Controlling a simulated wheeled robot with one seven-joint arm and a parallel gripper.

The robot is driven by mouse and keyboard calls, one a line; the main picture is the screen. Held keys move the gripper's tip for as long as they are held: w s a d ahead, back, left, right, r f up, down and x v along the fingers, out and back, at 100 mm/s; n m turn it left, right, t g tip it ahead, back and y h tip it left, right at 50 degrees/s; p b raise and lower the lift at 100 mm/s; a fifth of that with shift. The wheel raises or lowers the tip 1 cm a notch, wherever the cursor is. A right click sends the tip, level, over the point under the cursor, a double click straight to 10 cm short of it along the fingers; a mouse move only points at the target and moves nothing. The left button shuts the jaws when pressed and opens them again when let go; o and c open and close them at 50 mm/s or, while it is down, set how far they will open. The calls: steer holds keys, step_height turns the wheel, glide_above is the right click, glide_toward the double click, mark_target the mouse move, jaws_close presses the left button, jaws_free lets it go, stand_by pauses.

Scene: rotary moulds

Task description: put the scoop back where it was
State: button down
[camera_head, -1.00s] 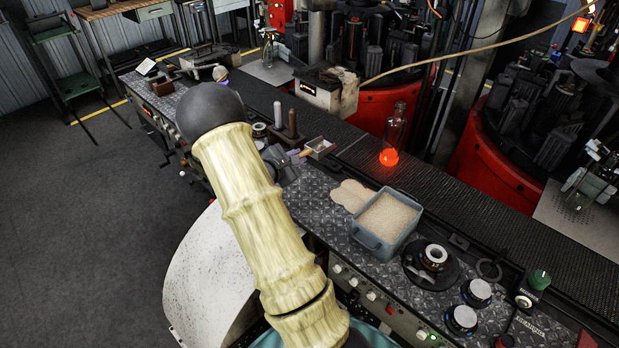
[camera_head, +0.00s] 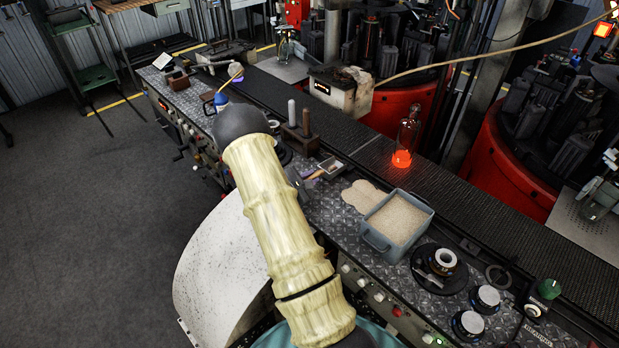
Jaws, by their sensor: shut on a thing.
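The scoop (camera_head: 332,167) is a small grey metal pan with a wooden handle, in the middle of the head view above the near side of the bench. My gripper (camera_head: 304,182) is at its handle end, shut on it; the arm's pale, ridged sleeve and dark joint hide much of the gripper. I cannot tell whether the scoop touches the bench. A grey-blue bin (camera_head: 372,238) full of pale granules stands to the right of the scoop. A flat pale patch of grains (camera_head: 362,196) lies between them, against the bin.
The patterned metal bench (camera_head: 335,208) has bare room around the patch. A glowing-bottomed glass bottle (camera_head: 403,150) stands on the dark conveyor (camera_head: 460,195). Round fittings (camera_head: 440,262) lie right of the bin.

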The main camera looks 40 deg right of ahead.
steer(key=shift+f, duration=0.55)
steer(key=c, duration=1.3)
jaws_free()
steer(key=shift+r, duration=0.45)
steer(key=shift+a+r, duration=0.2)
steer(key=shift+a, duration=0.05)
steer(key=b+v, duration=0.1)
steer(key=v, duration=1)
steer(key=shift+s+a+r+b, duration=0.1)
steer(key=shift+s+a+b, duration=0.05)
steer(key=shift+a+b, duration=0.15)
